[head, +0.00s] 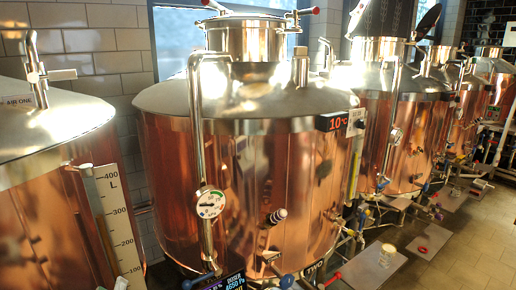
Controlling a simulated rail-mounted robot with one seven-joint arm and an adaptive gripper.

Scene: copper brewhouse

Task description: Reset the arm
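My arm and my gripper do not show in the head view, so their pose cannot be told. The view is filled by a row of copper brewing vessels. The nearest full one is a large copper tank (240,180) with a steel domed top, in the middle.
Another copper tank (50,215) with a litre scale (110,215) stands at left. More tanks (405,140) recede to the right. A steel pipe (196,140) with a round gauge (210,203) runs down the middle tank. A low metal platform (360,268) and open tiled floor (470,235) lie at right.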

